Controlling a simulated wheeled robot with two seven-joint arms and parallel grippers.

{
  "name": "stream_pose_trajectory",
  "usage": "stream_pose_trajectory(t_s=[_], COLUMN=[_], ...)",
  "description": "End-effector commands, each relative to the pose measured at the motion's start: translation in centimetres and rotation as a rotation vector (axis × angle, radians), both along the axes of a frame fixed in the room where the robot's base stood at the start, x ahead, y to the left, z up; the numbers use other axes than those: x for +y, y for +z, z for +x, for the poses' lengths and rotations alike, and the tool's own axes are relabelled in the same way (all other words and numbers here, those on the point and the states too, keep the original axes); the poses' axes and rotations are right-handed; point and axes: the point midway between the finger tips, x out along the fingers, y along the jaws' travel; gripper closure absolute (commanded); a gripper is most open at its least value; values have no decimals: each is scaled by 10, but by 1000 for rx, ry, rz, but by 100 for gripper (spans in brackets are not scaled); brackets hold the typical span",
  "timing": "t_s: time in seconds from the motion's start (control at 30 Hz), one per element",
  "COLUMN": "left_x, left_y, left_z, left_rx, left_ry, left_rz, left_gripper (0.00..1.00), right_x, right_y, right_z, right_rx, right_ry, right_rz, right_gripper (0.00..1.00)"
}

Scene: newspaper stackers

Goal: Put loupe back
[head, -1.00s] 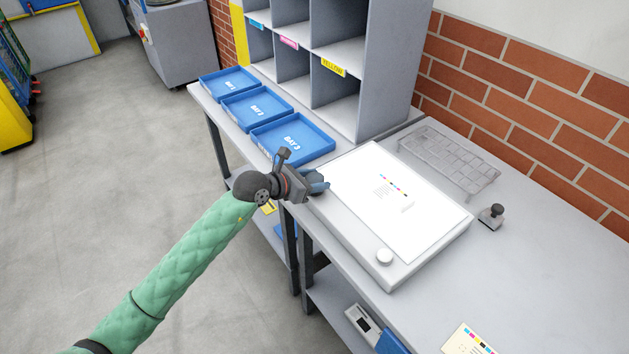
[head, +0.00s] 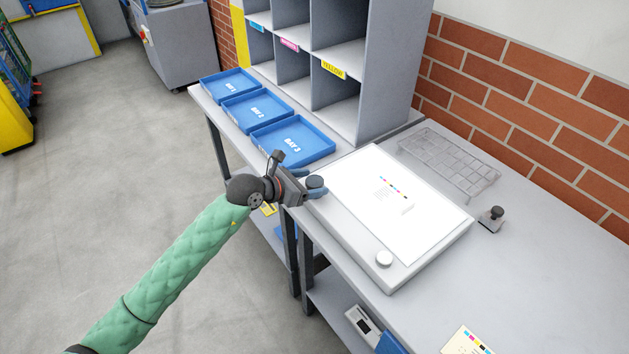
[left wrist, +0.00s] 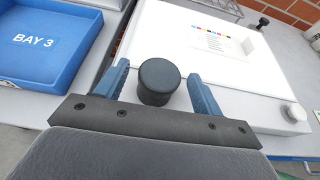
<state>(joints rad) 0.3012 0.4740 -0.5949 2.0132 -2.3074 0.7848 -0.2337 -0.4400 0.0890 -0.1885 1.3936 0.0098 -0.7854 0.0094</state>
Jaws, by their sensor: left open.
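The loupe is most likely the short black cylinder (head: 315,183) at the near left corner of the white light table (head: 420,262). In the left wrist view the loupe (left wrist: 159,78) stands upright between the two blue fingers of my left gripper (left wrist: 162,88). There is a gap on each side of it, so the fingers are open around it and not gripping. In the head view my left gripper (head: 312,192) is low at that corner. The loupe's base is hidden, so its contact with the light table is unclear. My right gripper is out of view.
Blue trays, with BAY 3 (head: 330,152) nearest, lie left of the light table. Grey pigeonholes (head: 382,70) rise behind them. A clear gridded tray (head: 450,163) and black-handled stamp (head: 491,217) lie behind and right. A white knob (head: 384,258) sits on the table's front.

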Motion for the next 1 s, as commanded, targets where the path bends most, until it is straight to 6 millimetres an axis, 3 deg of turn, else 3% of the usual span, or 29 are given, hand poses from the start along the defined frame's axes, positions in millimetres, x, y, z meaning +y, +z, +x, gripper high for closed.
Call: stream_pose_trajectory(t_s=[0.3,0.5,0.73,1.0], left_x=[48,68,76,72], left_y=[24,34,39,36], left_z=[-34,-49,-55,-57], left_rx=[-1,0,0,29], left_ry=[0,1,0,1], left_rz=[3,2,1,-54], left_gripper=[32,32,32,32], right_x=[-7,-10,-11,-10], right_y=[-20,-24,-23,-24], right_z=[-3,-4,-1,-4], right_rx=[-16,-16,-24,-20], right_ry=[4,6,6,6], right_rz=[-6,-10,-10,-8], right_gripper=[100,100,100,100])
